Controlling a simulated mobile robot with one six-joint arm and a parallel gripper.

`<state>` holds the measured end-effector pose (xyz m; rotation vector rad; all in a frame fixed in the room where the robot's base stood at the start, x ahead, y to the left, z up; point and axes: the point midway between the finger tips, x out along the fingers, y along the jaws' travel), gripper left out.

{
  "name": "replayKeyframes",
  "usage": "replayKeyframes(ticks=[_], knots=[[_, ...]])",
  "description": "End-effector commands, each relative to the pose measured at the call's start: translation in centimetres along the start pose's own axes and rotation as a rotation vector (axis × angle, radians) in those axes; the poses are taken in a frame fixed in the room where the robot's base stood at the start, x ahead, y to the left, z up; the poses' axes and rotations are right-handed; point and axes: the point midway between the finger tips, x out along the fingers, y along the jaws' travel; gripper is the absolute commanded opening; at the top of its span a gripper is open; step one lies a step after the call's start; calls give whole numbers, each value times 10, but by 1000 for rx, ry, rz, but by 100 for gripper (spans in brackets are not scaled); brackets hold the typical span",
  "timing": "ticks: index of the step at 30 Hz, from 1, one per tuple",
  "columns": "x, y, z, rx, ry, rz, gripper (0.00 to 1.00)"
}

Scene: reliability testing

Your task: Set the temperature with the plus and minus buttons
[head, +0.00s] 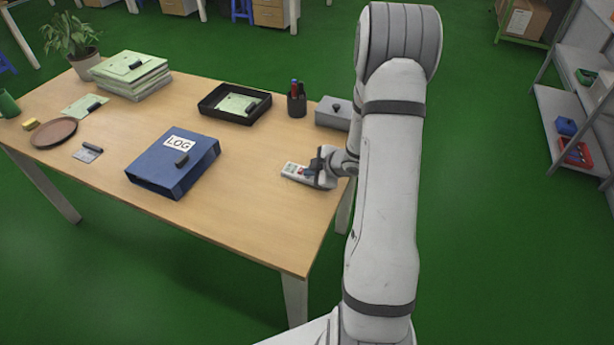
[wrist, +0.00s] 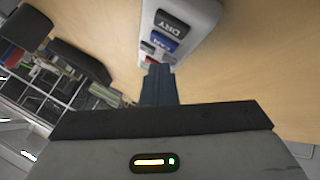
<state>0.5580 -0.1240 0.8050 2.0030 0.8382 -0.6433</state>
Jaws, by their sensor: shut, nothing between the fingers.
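A white remote control (head: 292,170) lies on the table near its right edge. The plus and minus signs are not readable, and my fingers hide part of the remote.
A blue LOG binder (head: 170,172) lies left of the remote. A black tray (head: 212,104), a pen cup (head: 297,102) and a grey box (head: 333,113) stand behind. The wooden table (head: 255,215) is clear in front of the remote.

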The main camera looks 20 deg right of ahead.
Motion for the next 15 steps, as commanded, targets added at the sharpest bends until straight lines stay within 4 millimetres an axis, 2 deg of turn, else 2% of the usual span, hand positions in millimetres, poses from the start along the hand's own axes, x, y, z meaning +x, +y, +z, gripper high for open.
replayKeyframes(ticks=[9,15], knots=[[-10,7,-8,0,0,-1,0],[-10,7,-8,0,0,-1,0]])
